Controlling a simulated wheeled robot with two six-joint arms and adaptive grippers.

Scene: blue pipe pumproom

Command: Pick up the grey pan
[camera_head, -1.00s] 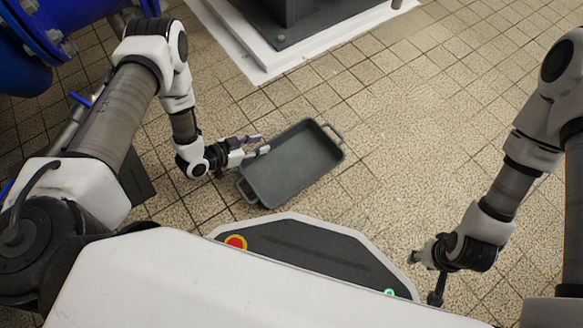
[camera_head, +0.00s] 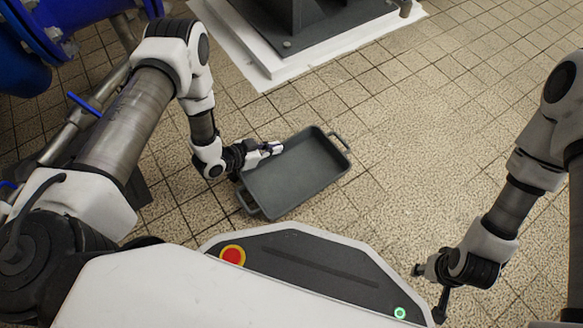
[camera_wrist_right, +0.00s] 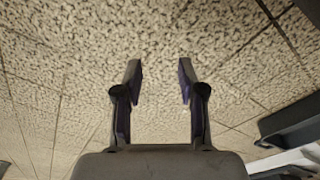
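The grey pan (camera_head: 296,178) is a deep rectangular tray with a loop handle at each short end. It lies on the tiled floor ahead of my base, set at a slant. My left gripper (camera_head: 274,149) is at the pan's left long side, with its fingertips reaching over the rim. Whether the fingers are apart or closed on the rim is too small to tell. My right gripper (camera_head: 429,288) is well to the right of the pan, empty. The right wrist view shows its fingers (camera_wrist_right: 160,82) spread apart over bare floor.
A dark machine foot (camera_head: 300,22) stands on a white plinth (camera_head: 265,78) behind the pan. Blue flanged pipes (camera_head: 25,45) are at the far left. The tiled floor (camera_head: 430,140) right of the pan is clear.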

